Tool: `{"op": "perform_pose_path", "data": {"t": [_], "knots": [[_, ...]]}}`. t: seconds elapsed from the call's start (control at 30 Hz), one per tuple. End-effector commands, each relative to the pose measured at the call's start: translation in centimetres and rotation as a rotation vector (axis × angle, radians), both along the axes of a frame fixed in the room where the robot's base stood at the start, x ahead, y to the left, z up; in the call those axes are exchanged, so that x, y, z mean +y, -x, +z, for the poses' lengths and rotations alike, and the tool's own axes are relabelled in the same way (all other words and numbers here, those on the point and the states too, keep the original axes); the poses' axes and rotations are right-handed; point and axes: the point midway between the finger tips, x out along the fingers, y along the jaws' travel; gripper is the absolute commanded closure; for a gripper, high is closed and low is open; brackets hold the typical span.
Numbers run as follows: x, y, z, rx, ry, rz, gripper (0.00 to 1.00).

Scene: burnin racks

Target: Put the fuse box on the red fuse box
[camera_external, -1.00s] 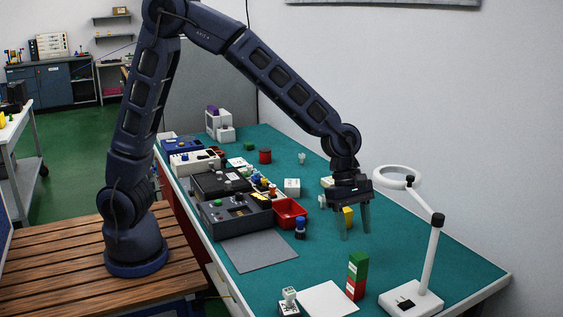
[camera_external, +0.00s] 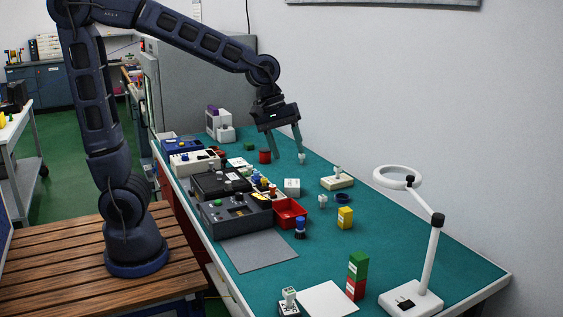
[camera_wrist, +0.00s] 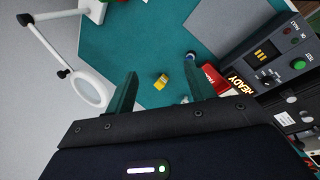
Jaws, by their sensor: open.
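A green fuse box (camera_external: 358,264) stands upright on top of a red fuse box (camera_external: 355,289) near the front of the teal table, left of the lamp. A yellow fuse box (camera_external: 345,217) stands alone farther back, and it also shows in the wrist view (camera_wrist: 161,81) between and beyond my fingers. My gripper (camera_external: 288,158) is open and empty, pointing down over the back part of the table, well away from the green and red stack. In the wrist view both fingers (camera_wrist: 159,90) are spread apart.
A white magnifier lamp (camera_external: 411,300) stands at the front right. Dark test boxes (camera_external: 237,214) and a red bin (camera_external: 291,212) line the left side. A grey mat (camera_external: 259,251) and white sheet (camera_external: 327,299) lie flat. The table's middle right is largely clear.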

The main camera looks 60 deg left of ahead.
Motion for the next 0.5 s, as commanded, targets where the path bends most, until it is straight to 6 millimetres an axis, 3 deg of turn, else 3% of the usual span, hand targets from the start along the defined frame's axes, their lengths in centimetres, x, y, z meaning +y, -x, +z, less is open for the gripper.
{"op": "perform_pose_path", "data": {"t": [0.03,0.2,0.5], "knots": [[1.7,1.0,0.7,-0.033,-0.022,-0.040,0.46],[6.6,4.5,2.1,-0.127,-0.114,-0.202,0.46],[13.9,11.5,3.0,-0.253,-0.310,-0.479,0.46]]}}
